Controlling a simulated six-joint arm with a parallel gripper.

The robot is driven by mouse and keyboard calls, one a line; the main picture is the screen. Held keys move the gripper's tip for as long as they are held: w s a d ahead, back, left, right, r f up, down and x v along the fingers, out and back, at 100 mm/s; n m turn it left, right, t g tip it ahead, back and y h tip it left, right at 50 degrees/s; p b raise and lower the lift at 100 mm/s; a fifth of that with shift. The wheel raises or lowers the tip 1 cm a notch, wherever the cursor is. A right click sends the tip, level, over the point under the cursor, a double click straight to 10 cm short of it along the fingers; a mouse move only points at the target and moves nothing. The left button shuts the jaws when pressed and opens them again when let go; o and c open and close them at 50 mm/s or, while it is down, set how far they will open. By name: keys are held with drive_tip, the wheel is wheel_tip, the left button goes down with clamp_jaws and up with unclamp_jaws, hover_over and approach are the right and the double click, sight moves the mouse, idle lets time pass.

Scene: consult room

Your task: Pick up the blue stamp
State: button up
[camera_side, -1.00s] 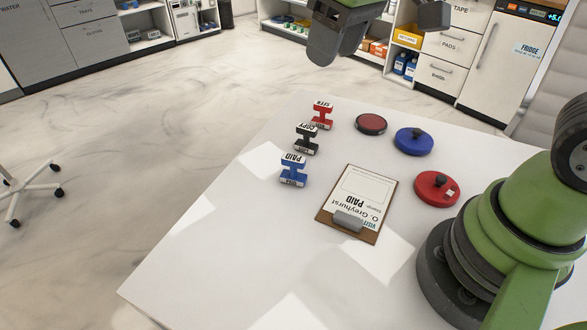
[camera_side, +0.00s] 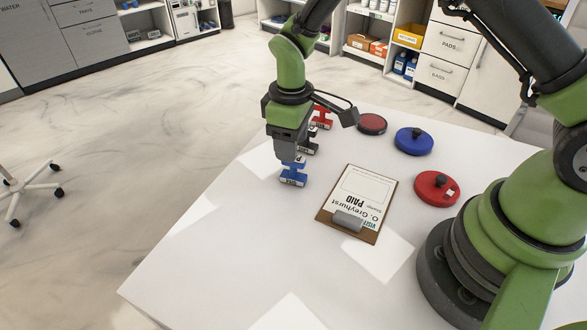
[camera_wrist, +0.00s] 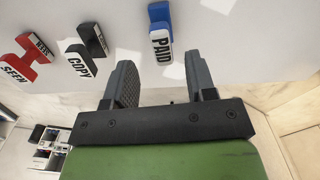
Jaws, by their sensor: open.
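The blue stamp (camera_side: 293,177) stands upright on the white table in the side view, with its upper part behind my gripper (camera_side: 287,155). My gripper points down just above and around its top, and I cannot tell if they touch. In the wrist view the blue stamp (camera_wrist: 161,35), labelled PAID, lies ahead between the lines of the two open fingers. My gripper (camera_wrist: 160,80) is open with nothing between its jaws there. A black COPY stamp (camera_wrist: 88,45) and a red SEEN stamp (camera_wrist: 32,52) stand to its left.
The black stamp (camera_side: 312,148) and red stamp (camera_side: 322,120) stand close behind the blue one, partly hidden by my gripper. A clipboard (camera_side: 332,215) lies to the right. Round red and blue pads (camera_side: 412,144) lie farther right. The table's front left is clear.

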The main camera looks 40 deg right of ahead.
sight(294, 170)
drive_tip(key=f, duration=0.4)
drive_tip(key=shift+s+f, duration=0.2)
drive_tip(key=shift+s, duration=0.05)
clamp_jaws()
